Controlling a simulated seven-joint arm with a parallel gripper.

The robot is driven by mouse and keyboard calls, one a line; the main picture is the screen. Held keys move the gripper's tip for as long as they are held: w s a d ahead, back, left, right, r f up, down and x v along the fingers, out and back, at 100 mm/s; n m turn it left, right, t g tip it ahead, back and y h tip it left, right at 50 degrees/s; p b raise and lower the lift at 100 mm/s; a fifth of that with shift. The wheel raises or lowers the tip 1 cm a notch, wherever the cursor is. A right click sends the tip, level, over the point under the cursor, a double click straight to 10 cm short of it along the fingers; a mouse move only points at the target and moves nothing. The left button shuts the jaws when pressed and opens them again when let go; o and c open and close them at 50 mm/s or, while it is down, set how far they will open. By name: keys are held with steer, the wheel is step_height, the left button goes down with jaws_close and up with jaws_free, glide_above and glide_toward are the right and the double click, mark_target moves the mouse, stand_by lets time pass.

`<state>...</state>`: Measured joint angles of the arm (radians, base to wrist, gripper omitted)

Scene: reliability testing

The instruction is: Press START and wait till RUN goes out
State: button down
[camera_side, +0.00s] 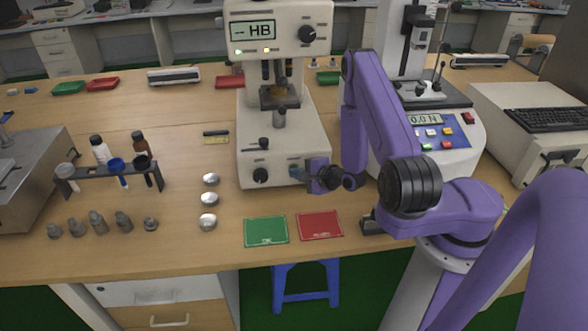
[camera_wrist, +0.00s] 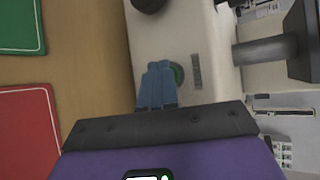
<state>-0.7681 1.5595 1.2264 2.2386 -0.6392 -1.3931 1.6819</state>
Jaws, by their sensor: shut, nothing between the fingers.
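The white hardness tester (camera_side: 258,150) stands at the middle of the bench. Its display (camera_side: 253,31) reads dashes and HB. My gripper (camera_side: 294,173) is at the right of the tester's lower front. The fingers partly hide the button. I cannot tell whether they touch or press it, and no START label is readable.
A dark knob (camera_side: 260,175) is left of my gripper on the same front. A green mat (camera_side: 266,231) and a red mat (camera_side: 320,224) lie in front. Metal discs (camera_side: 209,199) and a tube rack (camera_side: 105,169) stand left. Another tester (camera_side: 440,140) stands right.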

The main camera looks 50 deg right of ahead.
stand_by(0.5)
steer(key=shift+s+a, duration=0.5)
steer(key=shift+s, duration=0.05)
steer(key=shift+s+a, duration=1.75)
steer(key=shift+w, duration=0.1)
